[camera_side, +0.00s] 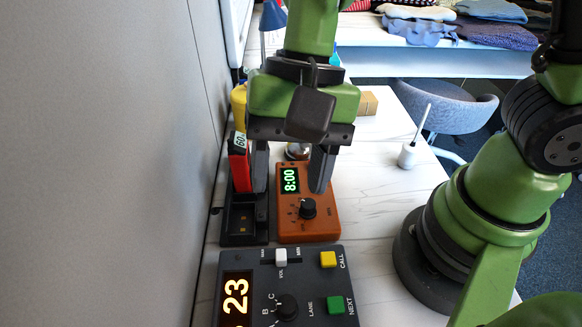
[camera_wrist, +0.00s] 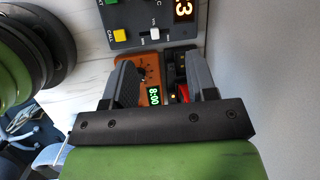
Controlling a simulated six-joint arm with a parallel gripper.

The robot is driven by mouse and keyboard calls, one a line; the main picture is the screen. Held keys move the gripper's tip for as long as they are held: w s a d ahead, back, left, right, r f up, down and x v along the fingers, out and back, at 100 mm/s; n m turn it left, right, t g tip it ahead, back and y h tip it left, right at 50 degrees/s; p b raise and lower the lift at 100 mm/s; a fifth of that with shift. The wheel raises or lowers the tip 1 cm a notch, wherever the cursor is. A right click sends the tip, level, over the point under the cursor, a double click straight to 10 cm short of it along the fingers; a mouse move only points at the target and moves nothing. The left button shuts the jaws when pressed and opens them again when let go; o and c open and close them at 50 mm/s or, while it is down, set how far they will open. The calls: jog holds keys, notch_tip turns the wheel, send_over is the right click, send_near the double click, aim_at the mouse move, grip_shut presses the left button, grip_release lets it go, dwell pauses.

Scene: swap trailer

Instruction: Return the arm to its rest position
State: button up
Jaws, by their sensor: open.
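My green gripper (camera_side: 290,182) is open, pointing down over the orange timer box (camera_side: 318,226) with the green 8:00 display. Its two dark fingers are apart, with nothing seen held between them. The left finger is right beside an upright red block (camera_side: 239,166) marked 60; I cannot tell whether they touch. The red block stands at the back of a black dock (camera_side: 240,239), whose front slot looks empty. In the wrist view my gripper (camera_wrist: 160,72) is open over the timer and dock, and a bit of red shows by one finger.
A black console (camera_side: 258,262) showing 23 sits in front of the timer. A yellow object (camera_side: 238,105) is behind the red block. A grey wall (camera_side: 100,160) rises close on the left. A white holder with a stick (camera_side: 408,155) stands at right; the white table between is clear.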

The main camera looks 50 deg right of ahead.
jog(key=s+d+r+n+t+h, duration=0.1)
jog(key=s+d+r+n+t, duration=0.1)
jog(key=d+r+t, duration=0.2)
jog(key=s+d+r+n+t+h, duration=0.1)
jog(key=d+r+t, duration=0.3)
jog(key=d+r, duration=0.4)
jog(key=shift+s+d+r+n, duration=0.15)
jog(key=shift+s+d+n, duration=0.25)
jog(key=shift+s+d, duration=0.6)
jog(key=shift+w+d, duration=0.2)
jog(key=shift+w, duration=0.05)
